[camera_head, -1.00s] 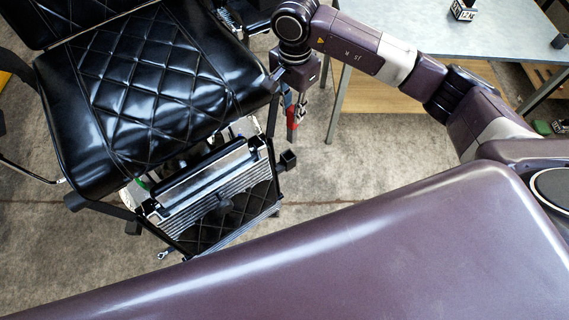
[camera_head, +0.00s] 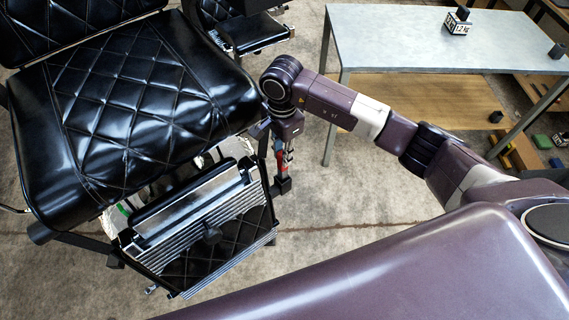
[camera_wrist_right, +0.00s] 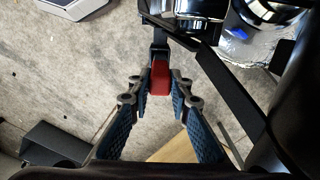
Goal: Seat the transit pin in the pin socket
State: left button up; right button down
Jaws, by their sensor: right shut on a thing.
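The red transit pin (camera_wrist_right: 160,78) is between the fingertips of my right gripper (camera_wrist_right: 160,88) in the right wrist view. That gripper is shut on it. In the head view my right gripper (camera_head: 285,146) hangs beside the chair's right side, and a bit of red shows at its fingers. A black block (camera_head: 283,186) on the chair frame is just below the gripper in the picture. I cannot tell whether this block is the pin socket, or whether the pin touches it. My left gripper is not in view.
The black quilted chair seat (camera_head: 135,100) is left of my right arm. Its ribbed metal footrest (camera_head: 205,215) is below. A dark frame bar (camera_wrist_right: 228,95) runs close to the gripper in the wrist view.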

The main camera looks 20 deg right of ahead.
aim_at(283, 168)
jog(key=f+b, duration=0.1)
jog(key=f, duration=0.1)
jog(key=f+b, duration=0.1)
jog(key=shift+s+a+f, duration=0.1)
jog(key=shift+s+f, duration=0.1)
jog(key=shift+f, duration=0.15)
jog(key=shift+w+f, duration=0.15)
jog(key=shift+f, duration=0.15)
jog(key=shift+w, duration=0.1)
jog(key=c, duration=1.8)
grip_release()
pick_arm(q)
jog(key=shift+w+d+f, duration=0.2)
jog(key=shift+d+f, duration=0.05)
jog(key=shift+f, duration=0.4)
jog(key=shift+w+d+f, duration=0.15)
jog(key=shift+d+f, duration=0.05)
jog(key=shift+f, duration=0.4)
pick_arm(e)
jog(key=shift+o, duration=0.2)
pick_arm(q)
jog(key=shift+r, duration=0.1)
